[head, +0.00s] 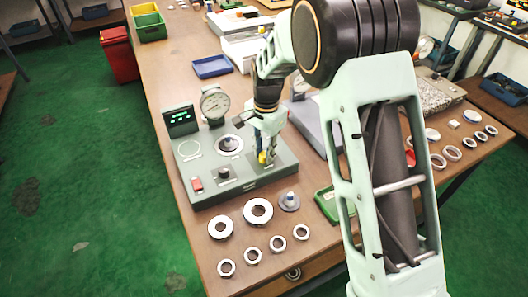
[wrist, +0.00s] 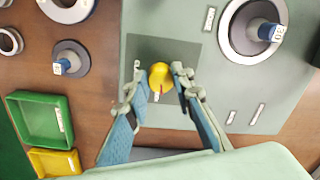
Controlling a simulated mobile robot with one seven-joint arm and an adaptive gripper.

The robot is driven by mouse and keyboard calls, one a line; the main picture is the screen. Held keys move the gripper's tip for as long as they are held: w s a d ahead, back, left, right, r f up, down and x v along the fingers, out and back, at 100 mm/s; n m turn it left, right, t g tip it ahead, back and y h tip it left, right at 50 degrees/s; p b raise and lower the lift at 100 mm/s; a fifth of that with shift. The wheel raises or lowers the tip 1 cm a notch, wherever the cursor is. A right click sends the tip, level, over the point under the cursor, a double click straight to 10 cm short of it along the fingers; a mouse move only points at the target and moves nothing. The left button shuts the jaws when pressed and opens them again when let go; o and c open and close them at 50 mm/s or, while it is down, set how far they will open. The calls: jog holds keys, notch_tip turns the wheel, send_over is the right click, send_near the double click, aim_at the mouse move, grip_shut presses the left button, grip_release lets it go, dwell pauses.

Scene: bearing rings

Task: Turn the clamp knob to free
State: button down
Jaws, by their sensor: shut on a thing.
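The clamp knob is yellow and round, and shows in the wrist view (wrist: 160,74) on a darker grey square of the grey-green fixture (wrist: 185,22). A small red and white mark shows by its lower edge. In the head view the knob (head: 263,158) is partly covered at the right end of the fixture (head: 228,184). My gripper (wrist: 159,82) comes down over the knob, with one finger on its left and one on its right, and is shut on it. The labels by the knob are too small to read.
The fixture also carries a dial gauge (head: 214,104), a green-lit display (head: 180,119), a red switch (head: 196,184) and a round seat with a spindle (head: 230,145). Several metal rings, including a large one (head: 258,211), lie in front. A green tray (head: 328,205) sits right.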

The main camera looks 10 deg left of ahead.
jog(key=n, duration=0.4)
jog(key=shift+n, duration=0.3)
jog(key=n, duration=0.3)
jog(key=shift+d+n, duration=0.1)
jog(key=shift+n, duration=0.3)
jog(key=n, duration=0.3)
jog(key=shift+w+n, duration=0.1)
jog(key=shift+n, duration=2)
jog(key=shift+g, duration=0.3)
jog(key=c, duration=1.7)
grip_release()
jog(key=shift+o, duration=0.2)
